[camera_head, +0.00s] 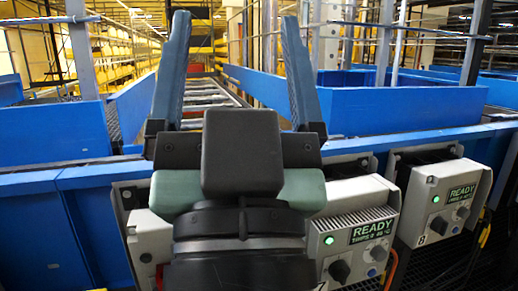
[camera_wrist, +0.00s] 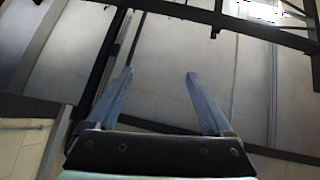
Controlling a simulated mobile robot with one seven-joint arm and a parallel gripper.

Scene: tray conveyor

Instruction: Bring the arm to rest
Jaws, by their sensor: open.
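My gripper (camera_head: 236,40) is raised in the middle of the head view, its two blue-grey fingers pointing up and standing wide apart. Nothing is between the fingers. In the wrist view my gripper (camera_wrist: 158,78) is also open and empty, and behind it are only large grey panels and dark beams. My arm hides part of the conveyor and the control box behind it.
A roller conveyor (camera_head: 207,92) runs away behind my gripper between blue side walls (camera_head: 395,110). Grey control boxes with READY displays (camera_head: 361,232) (camera_head: 445,200) line the front. Metal posts (camera_head: 82,55) and yellow racks (camera_head: 120,50) stand behind.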

